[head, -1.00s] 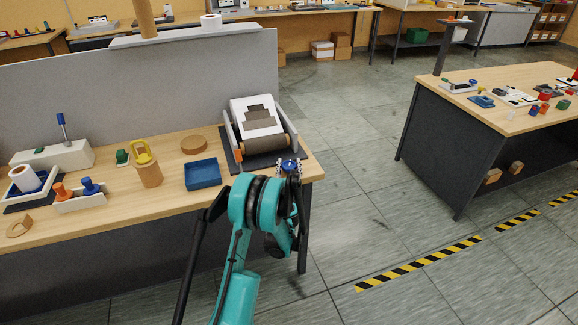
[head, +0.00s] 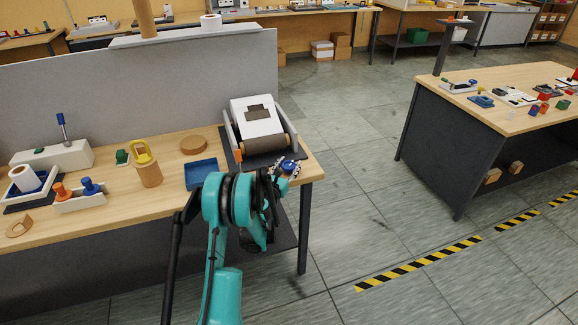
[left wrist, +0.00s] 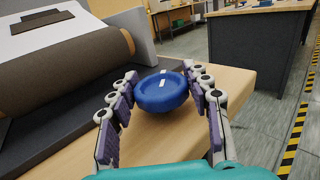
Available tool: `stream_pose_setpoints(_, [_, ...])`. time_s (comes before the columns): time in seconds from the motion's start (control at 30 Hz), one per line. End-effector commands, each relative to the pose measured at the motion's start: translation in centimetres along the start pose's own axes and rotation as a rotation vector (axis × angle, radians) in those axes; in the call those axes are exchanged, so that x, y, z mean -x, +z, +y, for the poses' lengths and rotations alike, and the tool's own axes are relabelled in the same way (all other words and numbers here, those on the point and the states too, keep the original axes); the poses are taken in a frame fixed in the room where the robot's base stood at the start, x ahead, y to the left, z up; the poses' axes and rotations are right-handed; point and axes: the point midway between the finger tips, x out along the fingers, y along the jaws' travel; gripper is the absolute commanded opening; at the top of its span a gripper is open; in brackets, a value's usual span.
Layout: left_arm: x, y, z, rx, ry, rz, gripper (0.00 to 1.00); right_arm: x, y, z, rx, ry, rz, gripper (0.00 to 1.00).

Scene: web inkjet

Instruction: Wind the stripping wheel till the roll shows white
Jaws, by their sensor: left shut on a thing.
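The stripping wheel is a round blue knob with white marks on top, in the left wrist view (left wrist: 160,96); it also shows in the head view (head: 288,166) at the bench's front right corner. My left gripper (left wrist: 160,84) is shut on the wheel, its purple-padded fingers on either side of it. In the head view, my left gripper (head: 285,170) sits just in front of the machine. The brown roll (head: 265,154) lies across the machine below a mostly white sloped sheet (head: 258,119) with a small brown patch. The roll fills the left of the left wrist view (left wrist: 60,70). My right gripper is not in view.
A grey panel (head: 100,85) rises behind. Open floor (head: 360,220) lies to the right.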

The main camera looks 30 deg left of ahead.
Motion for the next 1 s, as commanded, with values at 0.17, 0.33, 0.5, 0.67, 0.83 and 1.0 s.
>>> stream_pose_setpoints(0.17, [0.0,0.0,0.0,0.000,0.002,0.000,0.20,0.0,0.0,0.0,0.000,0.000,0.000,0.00])
stream_pose_setpoints(0.33, [0.0,0.0,0.0,0.000,0.001,0.000,0.70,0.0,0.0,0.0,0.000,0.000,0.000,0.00])
stream_pose_setpoints(0.5, [0.0,0.0,0.0,0.000,0.001,0.000,0.70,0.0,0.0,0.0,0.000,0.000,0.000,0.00])
stream_pose_setpoints(0.67, [0.8,0.0,0.1,0.000,0.002,0.000,0.70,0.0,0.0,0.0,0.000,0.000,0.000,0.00])
stream_pose_setpoints(0.83, [3.6,0.0,0.1,0.000,0.002,0.000,0.70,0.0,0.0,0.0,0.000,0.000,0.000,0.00])
stream_pose_setpoints(1.0, [6.2,0.0,0.1,0.000,0.002,0.001,0.70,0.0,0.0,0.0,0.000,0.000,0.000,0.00])
